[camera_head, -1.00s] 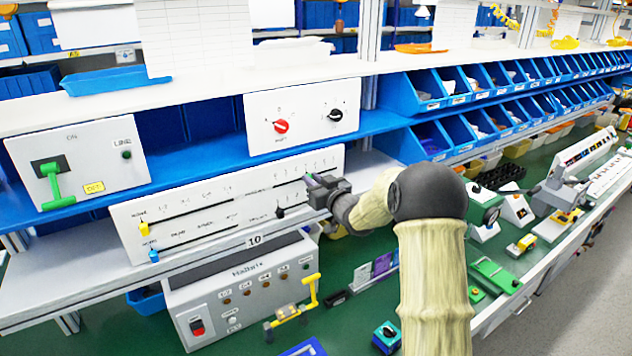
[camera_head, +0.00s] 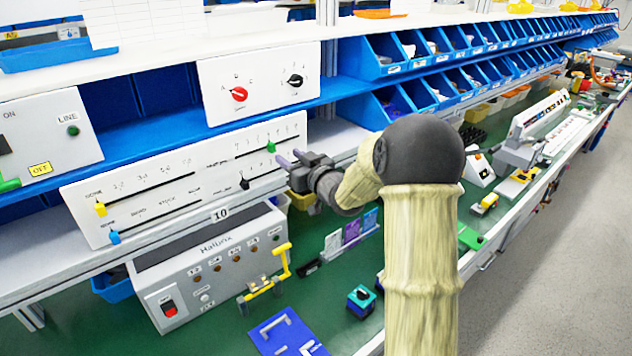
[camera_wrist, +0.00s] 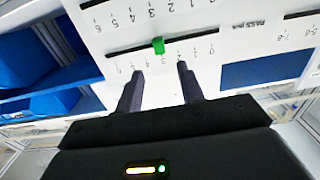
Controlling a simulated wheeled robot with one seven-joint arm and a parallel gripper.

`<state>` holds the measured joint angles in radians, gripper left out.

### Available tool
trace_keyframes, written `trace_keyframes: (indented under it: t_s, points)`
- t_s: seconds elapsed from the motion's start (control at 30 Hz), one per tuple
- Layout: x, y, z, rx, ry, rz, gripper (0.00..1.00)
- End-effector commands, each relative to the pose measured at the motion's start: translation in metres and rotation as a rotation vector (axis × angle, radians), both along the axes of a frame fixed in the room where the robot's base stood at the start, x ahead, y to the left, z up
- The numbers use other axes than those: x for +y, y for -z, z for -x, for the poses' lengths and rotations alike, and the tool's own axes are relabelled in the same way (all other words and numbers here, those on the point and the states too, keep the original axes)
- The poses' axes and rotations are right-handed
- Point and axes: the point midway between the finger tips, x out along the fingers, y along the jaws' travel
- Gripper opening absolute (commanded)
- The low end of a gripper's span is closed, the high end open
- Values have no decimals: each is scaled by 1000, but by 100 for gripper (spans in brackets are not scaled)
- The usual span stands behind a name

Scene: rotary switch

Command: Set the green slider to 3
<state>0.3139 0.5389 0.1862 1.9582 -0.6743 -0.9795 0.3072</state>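The green slider (camera_head: 271,147) sits on the upper right slot of the white slider panel (camera_head: 130,200). In the wrist view the green slider (camera_wrist: 158,45) stands on a black slot, close to the mark that looks like 3; the digits are small and upside down. My gripper (camera_head: 288,158) is just in front of the panel, to the lower right of the green slider. In the wrist view my gripper (camera_wrist: 160,70) is open, its two fingers apart and empty. The slider is beyond the fingertips, between their lines, and not touched.
Yellow (camera_head: 100,209), blue (camera_head: 115,237) and black (camera_head: 244,184) sliders are on the same panel. A panel with red (camera_head: 239,94) and black (camera_head: 295,80) knobs is above. A grey box (camera_head: 210,270) stands below. Blue bins (camera_head: 400,105) are to the right.

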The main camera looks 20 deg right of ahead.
Motion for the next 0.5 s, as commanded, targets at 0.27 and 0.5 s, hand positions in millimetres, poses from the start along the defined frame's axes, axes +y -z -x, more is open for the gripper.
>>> trace_keyframes:
  t_s: [0.27, 0.5]
  points:
    - [-23, 2, 53, 0, 4, 1, 38]
    - [-38, 2, 88, 1, 3, 0, 38]
